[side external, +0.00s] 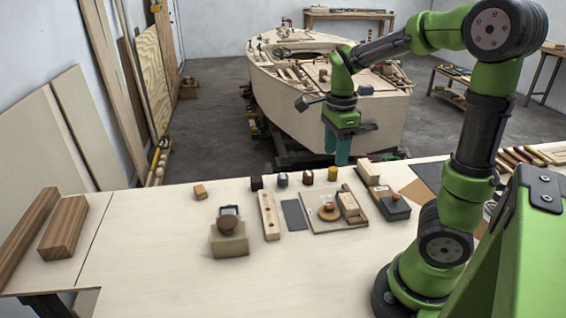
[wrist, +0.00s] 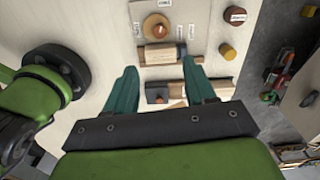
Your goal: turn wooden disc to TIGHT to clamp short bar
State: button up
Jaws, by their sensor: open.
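The wooden disc (side external: 329,211) with an orange-red knob lies on a pale board (side external: 318,226). In the wrist view the disc (wrist: 148,21) is at the top, with small white labels around it that are too small to read surely. A short wooden bar (side external: 348,205) sits beside the disc; it also shows in the wrist view (wrist: 160,54). Whether the bar is clamped cannot be told. My gripper (side external: 343,152) is raised above the far side of the bench, pointing down, apart from the disc. Its teal fingers (wrist: 158,68) are open with nothing held between them.
A dark block (side external: 393,207) stands right of the board. Several small cylinders, including a yellow one (side external: 332,174), line the bench's far edge. A holed wooden bar (side external: 268,215), a dark plate (side external: 294,215) and a wooden block (side external: 229,243) lie left. The front bench is clear.

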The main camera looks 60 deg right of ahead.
aim_at(330, 205)
notch_tip(330, 205, down, 15)
jog(key=shift+f, duration=0.15)
dwell(0.4)
grip_shut()
